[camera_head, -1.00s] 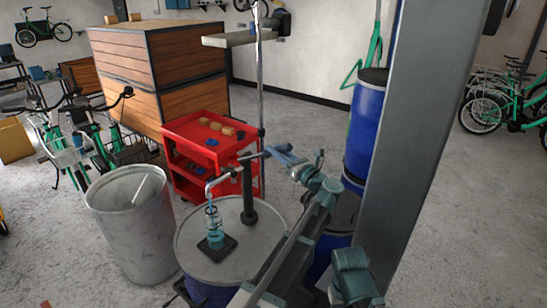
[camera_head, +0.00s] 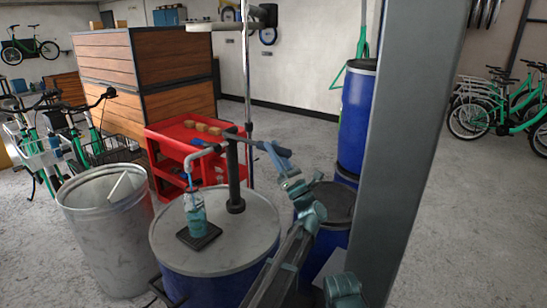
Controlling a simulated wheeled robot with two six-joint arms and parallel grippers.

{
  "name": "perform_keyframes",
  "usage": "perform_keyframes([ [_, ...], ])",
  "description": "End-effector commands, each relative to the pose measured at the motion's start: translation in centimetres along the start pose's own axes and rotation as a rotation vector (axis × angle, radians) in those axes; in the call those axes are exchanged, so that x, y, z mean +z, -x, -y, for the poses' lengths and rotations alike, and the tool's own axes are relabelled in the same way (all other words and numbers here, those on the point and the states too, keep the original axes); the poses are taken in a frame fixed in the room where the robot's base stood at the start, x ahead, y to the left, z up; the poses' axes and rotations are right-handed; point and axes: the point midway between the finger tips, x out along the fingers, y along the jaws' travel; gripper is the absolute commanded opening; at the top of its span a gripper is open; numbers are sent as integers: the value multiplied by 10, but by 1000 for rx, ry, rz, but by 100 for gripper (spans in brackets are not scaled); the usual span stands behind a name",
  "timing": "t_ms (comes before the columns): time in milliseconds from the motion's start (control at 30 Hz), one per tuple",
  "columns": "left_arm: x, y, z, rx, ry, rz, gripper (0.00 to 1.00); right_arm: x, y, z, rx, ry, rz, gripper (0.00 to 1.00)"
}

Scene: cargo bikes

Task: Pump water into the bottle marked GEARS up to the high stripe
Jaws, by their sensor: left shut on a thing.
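A clear bottle (camera_head: 195,214) with teal water in its lower part stands upright on a dark square pad (camera_head: 199,236) on the drum lid. Its marking and stripes are too small to read. The spout (camera_head: 203,153) of the dark hand pump (camera_head: 234,175) ends above the bottle's mouth. The pump lever (camera_head: 262,146) reaches right from the pump's top, sloping slightly down to a blue grip. My left gripper (camera_head: 283,162) is shut on the pump lever at that grip; its fingertips are small and partly hidden.
The pump stands on a blue drum (camera_head: 262,238) with a grey lid. A metal bin (camera_head: 105,235) is left of it, and a red cart (camera_head: 160,140) is behind. More blue drums (camera_head: 357,115) and a grey post (camera_head: 408,150) are at the right.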

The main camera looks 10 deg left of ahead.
Motion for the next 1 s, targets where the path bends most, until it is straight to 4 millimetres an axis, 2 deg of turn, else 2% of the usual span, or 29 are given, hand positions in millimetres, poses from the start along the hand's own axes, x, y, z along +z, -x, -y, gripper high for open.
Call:
perform_keyframes([
  [33,-7,7,2,2,-2,13,0,-1,-12,1,0,0,0,0],
  [233,-12,10,4,9,-9,56,0,-2,-25,2,0,0,0,0],
  [833,-14,13,2,14,-10,72,0,-2,-30,3,0,0,0,0],
  [867,-14,13,2,14,-10,72,38,-2,-30,3,0,0,0,0],
  [1000,-14,13,3,13,-10,74,63,-2,-30,3,0,0,0,0],
])
